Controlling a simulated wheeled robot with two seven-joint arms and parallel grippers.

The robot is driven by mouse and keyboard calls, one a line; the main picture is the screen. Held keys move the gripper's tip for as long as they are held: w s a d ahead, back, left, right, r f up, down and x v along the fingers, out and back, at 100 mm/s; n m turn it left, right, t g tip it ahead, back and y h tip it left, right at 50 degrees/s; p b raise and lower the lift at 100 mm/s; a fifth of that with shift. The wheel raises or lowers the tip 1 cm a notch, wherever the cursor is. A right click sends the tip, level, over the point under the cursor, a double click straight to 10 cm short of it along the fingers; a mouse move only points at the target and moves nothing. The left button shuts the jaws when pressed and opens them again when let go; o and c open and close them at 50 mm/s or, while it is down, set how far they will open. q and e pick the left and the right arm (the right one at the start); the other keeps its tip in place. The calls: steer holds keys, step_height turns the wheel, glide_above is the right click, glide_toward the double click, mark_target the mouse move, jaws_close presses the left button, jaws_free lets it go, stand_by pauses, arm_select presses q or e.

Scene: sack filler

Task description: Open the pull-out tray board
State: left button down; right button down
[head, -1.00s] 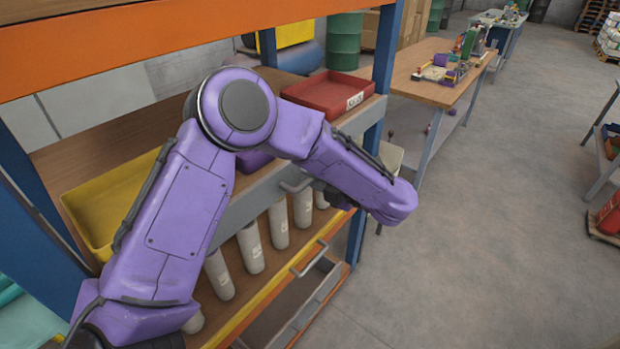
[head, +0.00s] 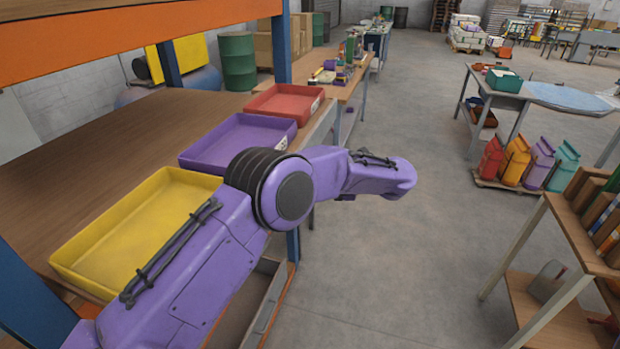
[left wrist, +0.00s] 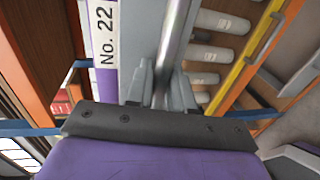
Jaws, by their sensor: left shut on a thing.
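The pull-out tray board (left wrist: 138,40) has a grey front with a "No. 22" label and a metal bar handle (left wrist: 177,30), in the left wrist view. My left gripper (left wrist: 160,88) is shut on that handle, with a finger on either side of it. In the head view my purple arm hides the gripper, the handle and much of the board's front. My right gripper is not in view.
The rack's blue post (head: 278,45) and orange beam (head: 110,25) frame the board. Pale cylinders (left wrist: 215,53) lie on the shelf below. The floor (head: 400,260) to the right is open up to a wooden shelf unit (head: 575,240).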

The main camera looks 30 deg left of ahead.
arm_select(q)
steer(key=shift+d+f, duration=0.1)
steer(key=shift+d, duration=0.35)
steer(key=c, duration=1.2)
jaws_free()
steer(key=shift+o, duration=0.2)
steer(key=shift+a, duration=0.1)
steer(key=v, duration=1)
steer(key=shift+b, duration=0.35)
